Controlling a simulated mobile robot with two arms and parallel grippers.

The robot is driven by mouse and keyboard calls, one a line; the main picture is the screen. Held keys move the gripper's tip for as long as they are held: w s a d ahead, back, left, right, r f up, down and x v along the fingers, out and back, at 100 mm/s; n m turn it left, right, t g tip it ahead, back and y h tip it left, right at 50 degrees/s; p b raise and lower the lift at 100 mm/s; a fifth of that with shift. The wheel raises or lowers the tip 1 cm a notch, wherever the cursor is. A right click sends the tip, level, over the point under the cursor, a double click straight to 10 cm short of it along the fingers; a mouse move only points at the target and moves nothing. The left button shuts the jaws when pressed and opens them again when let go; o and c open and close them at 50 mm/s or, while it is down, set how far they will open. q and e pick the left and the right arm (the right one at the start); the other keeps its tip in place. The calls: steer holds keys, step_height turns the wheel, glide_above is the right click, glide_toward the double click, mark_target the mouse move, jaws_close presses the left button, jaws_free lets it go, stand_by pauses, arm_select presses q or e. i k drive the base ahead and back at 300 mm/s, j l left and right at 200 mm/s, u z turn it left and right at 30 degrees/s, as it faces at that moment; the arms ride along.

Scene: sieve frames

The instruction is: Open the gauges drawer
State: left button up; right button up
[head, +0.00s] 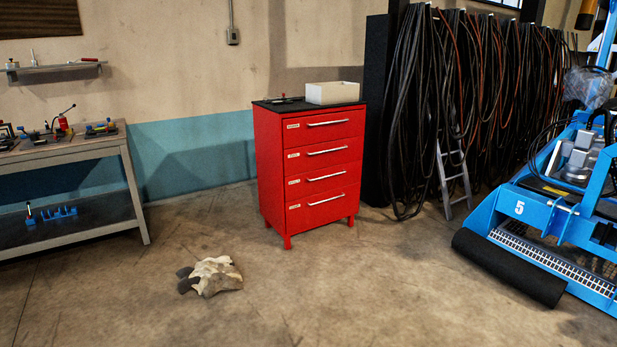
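A red tool cabinet (272,170) stands against the back wall near the middle of the head view. It has a dark top and a stack of several drawers, each with a silver bar handle and a small pale label at its left. All the drawers are closed: the top drawer (300,133), the second (310,160), the third (310,187) and the bottom drawer (300,215). The labels are too small to read, so I cannot tell which is the gauges drawer. Neither of my grippers shows in the head view.
A white bin (334,93) and small dark items lie on the cabinet. A crumpled cloth-like heap (213,275) lies on the floor in front. A workbench (70,143) is left; hanging cables (410,120), a ladder (453,170) and a blue machine (540,205) are right.

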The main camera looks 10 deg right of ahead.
mark_target(314, 129)
steer(key=i+l+z, duration=0.3)
steer(key=i, duration=0.8)
steer(key=i+z, duration=0.3)
steer(key=i, duration=0.8)
